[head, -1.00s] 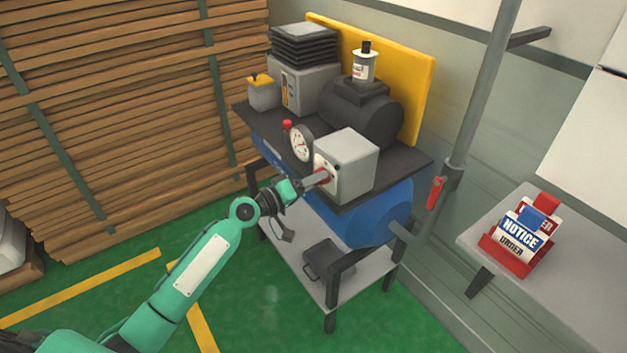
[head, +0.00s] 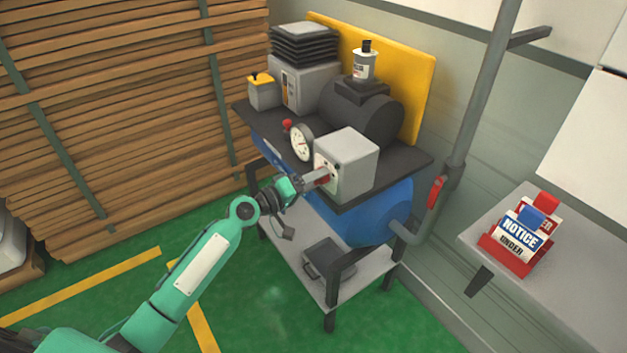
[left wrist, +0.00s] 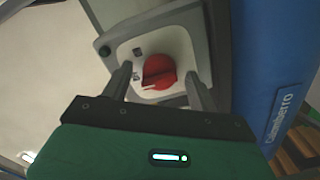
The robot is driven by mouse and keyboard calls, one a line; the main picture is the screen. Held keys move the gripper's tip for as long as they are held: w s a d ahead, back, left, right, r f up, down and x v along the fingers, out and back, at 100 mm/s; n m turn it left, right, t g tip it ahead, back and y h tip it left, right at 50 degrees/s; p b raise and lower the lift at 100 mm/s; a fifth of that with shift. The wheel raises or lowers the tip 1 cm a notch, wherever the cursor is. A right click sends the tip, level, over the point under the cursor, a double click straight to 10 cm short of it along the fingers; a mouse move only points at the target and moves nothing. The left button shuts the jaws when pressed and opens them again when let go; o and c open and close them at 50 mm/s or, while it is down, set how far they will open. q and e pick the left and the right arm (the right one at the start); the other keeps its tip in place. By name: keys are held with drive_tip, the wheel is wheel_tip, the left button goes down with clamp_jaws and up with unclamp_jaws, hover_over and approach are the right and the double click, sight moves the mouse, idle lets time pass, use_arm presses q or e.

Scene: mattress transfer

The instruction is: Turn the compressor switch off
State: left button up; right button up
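The compressor stands on a dark-topped metal stand, with a blue tank (head: 372,213) below. Its grey switch box (head: 352,160) sits at the front right of the top. In the left wrist view, a red rotary switch (left wrist: 159,73) sits on the white plate (left wrist: 176,45) of the box. My left gripper (head: 322,177) is at the front face of the box. In the left wrist view its two fingers (left wrist: 160,85) are apart, one on each side of the red switch; I cannot tell whether they touch it. My right gripper is not in view.
A round gauge (head: 302,143) and a red knob (head: 287,125) are close left of the box. A pipe with a red valve handle (head: 435,192) rises at the right. A side table (head: 545,262) holds red-framed notice signs (head: 520,236). Stacked timber (head: 110,110) fills the left.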

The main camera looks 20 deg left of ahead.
use_arm(q)
drive_tip(key=b+v, duration=0.4)
drive_tip(key=v, duration=0.9)
drive_tip(key=shift+s+a, duration=0.25)
drive_tip(key=shift+s, duration=0.05)
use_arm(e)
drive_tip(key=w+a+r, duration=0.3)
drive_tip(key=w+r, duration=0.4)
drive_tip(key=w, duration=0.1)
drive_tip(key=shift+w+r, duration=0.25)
